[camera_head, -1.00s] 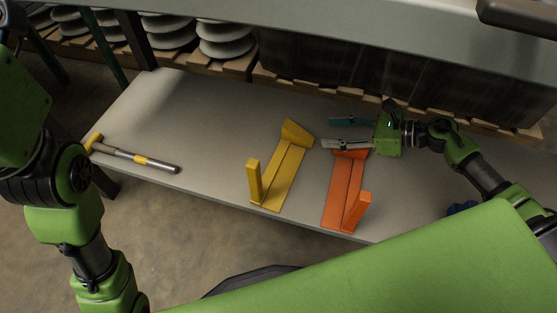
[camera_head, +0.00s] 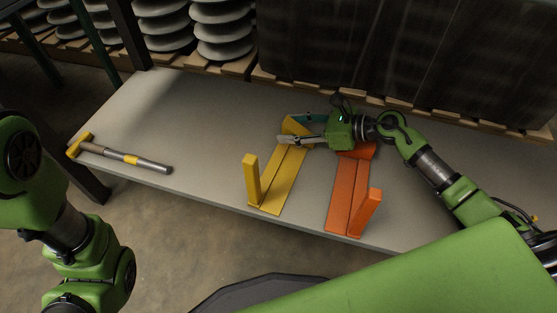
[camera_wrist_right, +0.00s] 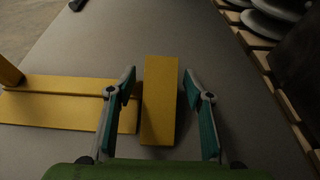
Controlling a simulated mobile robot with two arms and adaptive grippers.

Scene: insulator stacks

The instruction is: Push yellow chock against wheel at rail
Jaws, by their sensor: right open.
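The yellow chock (camera_head: 283,177) lies on the grey table, with a flat ribbed base, a tall upright post at its near end and a slanted yellow block (camera_wrist_right: 159,100) at its far end. My right gripper (camera_head: 289,129) is at that far end, with its fingers pointing left. In the right wrist view the right gripper (camera_wrist_right: 160,88) is open, one finger on each side of the yellow block, with narrow gaps that make contact hard to tell. The gripper partly hides the block in the head view. My left gripper is out of view. No wheel is seen.
An orange chock-like piece (camera_head: 351,195) lies just right of the yellow one, under my right gripper's body. A hammer (camera_head: 126,158) lies at the table's left end. The table (camera_head: 205,120) is bare between hammer and chock. Stacked grey insulator discs (camera_head: 222,30) stand behind.

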